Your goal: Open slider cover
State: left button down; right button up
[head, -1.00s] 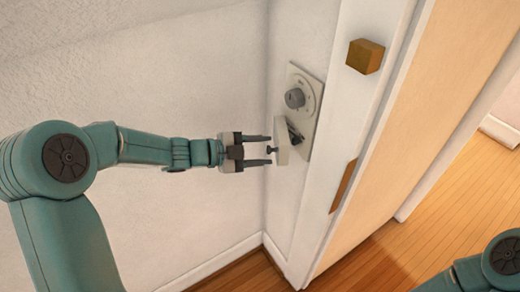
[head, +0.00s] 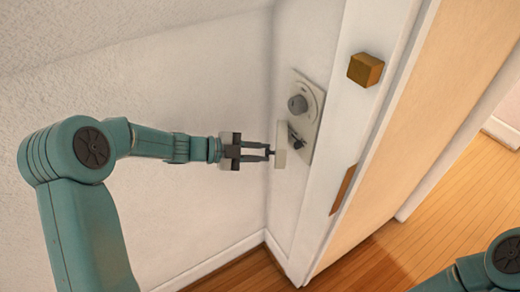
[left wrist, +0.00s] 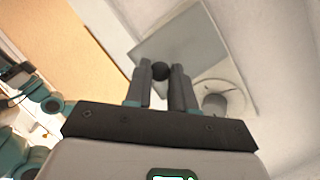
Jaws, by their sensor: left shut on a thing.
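The slider cover (head: 281,150) is a pale flat plate standing out from a wall panel (head: 318,95), seen nearly edge-on in the head view. In the left wrist view the cover (left wrist: 190,45) is a grey plate beyond my fingers, with a dark round knob (left wrist: 161,71). My left gripper (head: 268,152) is shut on this knob, one finger on each side, as the left wrist view also shows (left wrist: 161,85). A dark slider part (head: 295,134) shows on the panel behind the cover. My right gripper is not in view.
A grey round dial (head: 297,104) sits on the panel above the cover and also shows in the left wrist view (left wrist: 215,103). A white door frame with a brown block (head: 365,69) stands right of the panel.

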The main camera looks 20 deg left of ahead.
pick_arm(q)
jog(key=c, duration=0.9)
grip_release()
jog(key=shift+c, duration=0.2)
jog(key=v, duration=0.7)
jog(key=shift+s+a+b, duration=0.2)
jog(key=shift+a+b, duration=0.05)
jog(key=shift+b, duration=0.15)
jog(key=shift+r, duration=0.1)
jog(key=shift+c, duration=0.3)
